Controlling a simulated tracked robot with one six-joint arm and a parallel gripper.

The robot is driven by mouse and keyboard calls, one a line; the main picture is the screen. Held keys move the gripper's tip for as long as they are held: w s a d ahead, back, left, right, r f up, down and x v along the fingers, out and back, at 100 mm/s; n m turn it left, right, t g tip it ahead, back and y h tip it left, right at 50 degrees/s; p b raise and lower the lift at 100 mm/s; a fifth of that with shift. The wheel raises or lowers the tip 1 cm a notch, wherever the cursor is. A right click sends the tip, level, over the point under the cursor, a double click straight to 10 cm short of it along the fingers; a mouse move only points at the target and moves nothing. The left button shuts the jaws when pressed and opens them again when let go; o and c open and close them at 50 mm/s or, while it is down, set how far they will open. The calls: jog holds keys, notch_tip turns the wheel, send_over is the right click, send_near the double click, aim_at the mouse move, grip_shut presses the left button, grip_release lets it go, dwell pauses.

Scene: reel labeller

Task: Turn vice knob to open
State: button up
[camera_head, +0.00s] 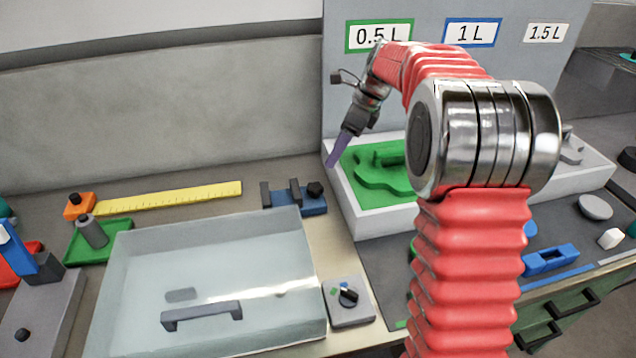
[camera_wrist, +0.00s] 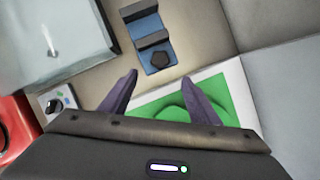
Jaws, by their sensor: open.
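The vice (camera_head: 298,197) is a small blue block with dark grey jaws, on the bench behind the clear box. Its black knob (camera_head: 315,189) is at its right end. In the wrist view the blue vice (camera_wrist: 147,27) is at the top centre, with the dark knob (camera_wrist: 160,58) at its lower end. A gap shows between the vice jaws. My gripper (camera_head: 335,160) points down and left, above and to the right of the vice. In the wrist view its purple fingers (camera_wrist: 160,90) are spread with nothing between them, and the knob lies beyond the fingertips. It is apart from the knob.
A transparent box (camera_head: 215,260) with a grey handle stands in front of the vice. A white tray with a green insert (camera_head: 375,175) is right of the vice, under my arm. A yellow ruler (camera_head: 170,197) lies to the left. A small dial box (camera_head: 348,300) sits front right.

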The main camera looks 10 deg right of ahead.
aim_at(315, 186)
jog(key=x, duration=1.3)
jog(key=shift+w+a+f, duration=0.1)
jog(key=shift+a+f, duration=0.1)
jog(key=shift+f, duration=0.15)
jog(key=shift+c, duration=0.4)
jog(key=c, duration=1)
